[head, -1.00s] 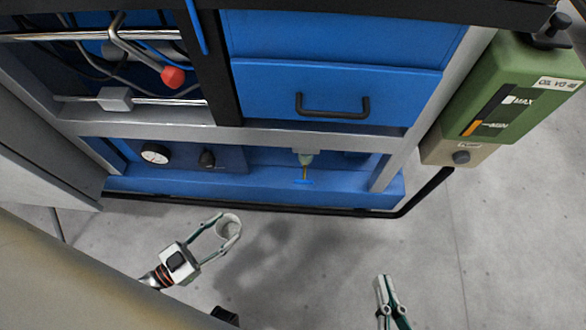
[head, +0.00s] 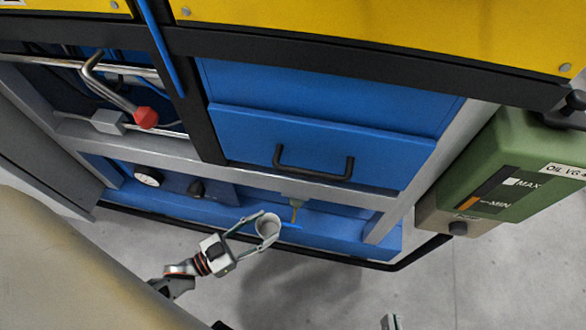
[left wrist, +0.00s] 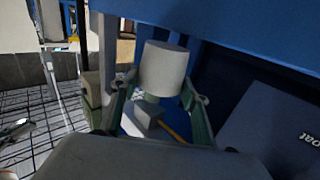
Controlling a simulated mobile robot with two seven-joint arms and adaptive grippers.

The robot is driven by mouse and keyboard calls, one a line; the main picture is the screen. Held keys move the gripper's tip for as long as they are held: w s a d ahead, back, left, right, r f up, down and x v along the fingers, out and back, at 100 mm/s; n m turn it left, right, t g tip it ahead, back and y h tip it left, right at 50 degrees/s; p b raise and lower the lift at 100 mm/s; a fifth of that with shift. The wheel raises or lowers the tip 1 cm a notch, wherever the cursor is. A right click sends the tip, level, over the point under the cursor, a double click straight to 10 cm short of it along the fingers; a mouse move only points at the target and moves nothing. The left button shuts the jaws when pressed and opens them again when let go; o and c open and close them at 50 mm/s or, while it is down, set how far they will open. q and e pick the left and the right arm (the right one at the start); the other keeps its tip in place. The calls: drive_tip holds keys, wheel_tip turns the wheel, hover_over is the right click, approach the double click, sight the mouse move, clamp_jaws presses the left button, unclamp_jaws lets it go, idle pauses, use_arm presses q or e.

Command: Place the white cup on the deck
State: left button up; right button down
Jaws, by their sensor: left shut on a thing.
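The white cup (head: 268,226) is between the two fingers of my left gripper (head: 264,230), which is shut on it. In the head view it appears in front of the blue lower ledge (head: 225,209), left of a small tap (head: 293,200) with a thin yellow strip below. The head view does not settle whether the cup touches the ledge. In the left wrist view the cup (left wrist: 163,69) looks upright between the green-edged fingertips. Only a tip of my right gripper (head: 390,322) shows at the bottom edge. No surface is labelled as the deck.
A blue drawer with a black handle (head: 314,167) is above the ledge. A gauge (head: 149,177) and a dark knob (head: 196,188) are at left. A black pipe (head: 335,258) runs along the front to the green oil tank (head: 510,165). Open floor lies in front.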

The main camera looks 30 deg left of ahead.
sight(278, 220)
use_arm(q)
drive_tip(key=x, duration=0.5)
drive_tip(key=shift+w+d, duration=0.2)
drive_tip(key=shift+w, duration=0.05)
drive_tip(key=b+x, duration=0.1)
drive_tip(key=x, duration=0.3)
drive_tip(key=shift+f, duration=0.15)
drive_tip(key=shift+s+f+b, duration=0.2)
drive_tip(key=shift+f+b, duration=0.2)
drive_tip(key=shift+f, duration=0.5)
drive_tip(key=shift+w+r, duration=0.2)
drive_tip(key=shift+f, duration=0.1)
drive_tip(key=o, duration=0.8)
drive_tip(key=shift+f, duration=0.1)
drive_tip(key=o, duration=0.4)
use_arm(e)
drive_tip(key=m, duration=0.1)
drive_tip(key=a, duration=0.1)
drive_tip(key=a+m, duration=0.1)
drive_tip(key=shift+s+a+f+m, duration=0.25)
drive_tip(key=shift+s+f+m, duration=0.05)
drive_tip(key=shift+s, duration=0.1)
